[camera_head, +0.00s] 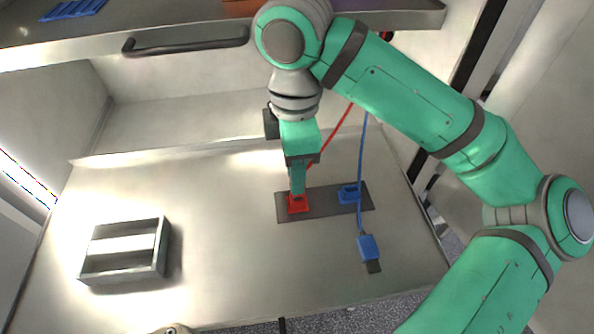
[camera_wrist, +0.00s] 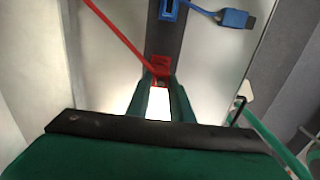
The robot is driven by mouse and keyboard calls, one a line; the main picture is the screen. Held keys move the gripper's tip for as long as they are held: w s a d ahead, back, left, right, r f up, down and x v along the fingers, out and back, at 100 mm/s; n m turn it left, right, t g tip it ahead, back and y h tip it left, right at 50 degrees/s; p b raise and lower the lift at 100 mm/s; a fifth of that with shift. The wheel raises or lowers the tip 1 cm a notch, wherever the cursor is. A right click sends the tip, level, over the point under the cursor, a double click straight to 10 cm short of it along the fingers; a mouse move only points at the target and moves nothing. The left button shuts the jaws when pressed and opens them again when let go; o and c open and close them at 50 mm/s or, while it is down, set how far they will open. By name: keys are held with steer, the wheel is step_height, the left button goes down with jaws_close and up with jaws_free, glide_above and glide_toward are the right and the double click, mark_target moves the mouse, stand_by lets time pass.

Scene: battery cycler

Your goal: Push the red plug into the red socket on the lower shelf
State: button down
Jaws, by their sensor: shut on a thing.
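The red socket (camera_head: 298,205) sits at the left end of a dark strip (camera_head: 325,207) on the lower shelf. My gripper (camera_head: 297,188) points down right over it, its fingertips at the socket. In the wrist view my gripper (camera_wrist: 158,90) has its two fingers close together at the red socket (camera_wrist: 161,64). It is shut on the red plug, which is mostly hidden between the fingers. A red cable (camera_head: 335,135) runs up from the fingers; it also shows in the wrist view (camera_wrist: 122,36). How deep the plug sits in the socket cannot be told.
A blue socket (camera_head: 348,194) is on the same strip to the right. A blue plug (camera_head: 368,247) lies on the lower shelf (camera_head: 220,270) with its blue cable (camera_head: 361,170). A grey open tray (camera_head: 163,250) stands at left. The upper shelf with a dark handle (camera_head: 190,45) is above.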

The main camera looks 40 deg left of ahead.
steer(key=shift+f, duration=0.75)
stand_by(0.5)
steer(key=c, duration=1.5)
jaws_free()
steer(key=shift+r, duration=0.1)
step_height(320, 180, up, 11)
steer(key=shift+f, duration=0.15)
